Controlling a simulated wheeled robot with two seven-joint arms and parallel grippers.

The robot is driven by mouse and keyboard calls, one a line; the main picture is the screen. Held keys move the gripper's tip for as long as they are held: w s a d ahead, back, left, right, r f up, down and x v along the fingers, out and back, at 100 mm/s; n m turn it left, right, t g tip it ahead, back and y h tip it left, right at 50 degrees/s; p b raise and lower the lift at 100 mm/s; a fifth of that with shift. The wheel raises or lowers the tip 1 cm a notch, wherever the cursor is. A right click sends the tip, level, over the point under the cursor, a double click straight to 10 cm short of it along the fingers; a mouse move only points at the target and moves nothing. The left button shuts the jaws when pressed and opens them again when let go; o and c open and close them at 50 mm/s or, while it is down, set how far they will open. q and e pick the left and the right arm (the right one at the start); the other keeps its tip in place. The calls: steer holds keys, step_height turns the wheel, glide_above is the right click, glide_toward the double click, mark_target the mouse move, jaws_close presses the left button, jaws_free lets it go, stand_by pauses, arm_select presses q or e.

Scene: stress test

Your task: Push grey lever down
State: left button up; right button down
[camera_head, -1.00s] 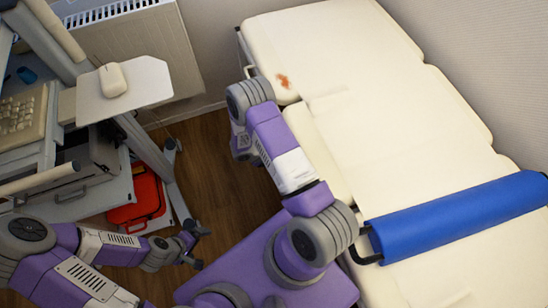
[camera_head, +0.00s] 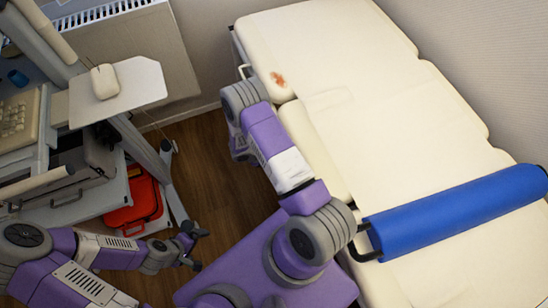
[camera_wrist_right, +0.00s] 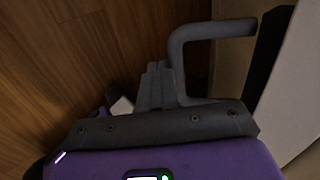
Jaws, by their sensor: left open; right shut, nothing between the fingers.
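A grey bent bar, which looks like the grey lever (camera_wrist_right: 212,30), shows in the right wrist view. It runs left from the pale panel, then bends down to beside my fingers. My right gripper (camera_wrist_right: 156,86) is shut and empty, its fingers just left of the bar's downward part; I cannot tell whether they touch. In the head view the right gripper is hidden behind my own forearm, beside the bed's left side. My left gripper (camera_head: 198,249) is open and empty over the floor at the lower left, far from the bed.
A cream bed (camera_head: 345,95) with a blue roll (camera_head: 455,212) fills the right side. At left stands a trolley with a white tray (camera_head: 135,90), a mouse (camera_head: 104,82) and a keyboard (camera_head: 18,120). A red case (camera_head: 135,203) is low down. Wooden floor (camera_head: 205,165) lies between.

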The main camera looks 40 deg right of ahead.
stand_by(0.8)
steer(key=w+a+r+p, duration=0.3)
steer(key=a+r, duration=0.3)
steer(key=a, duration=0.5)
steer(key=shift+w+a+r+p, duration=0.35)
steer(key=shift+w+p, duration=0.05)
steer(key=shift+p, duration=0.05)
steer(key=shift+s, duration=0.1)
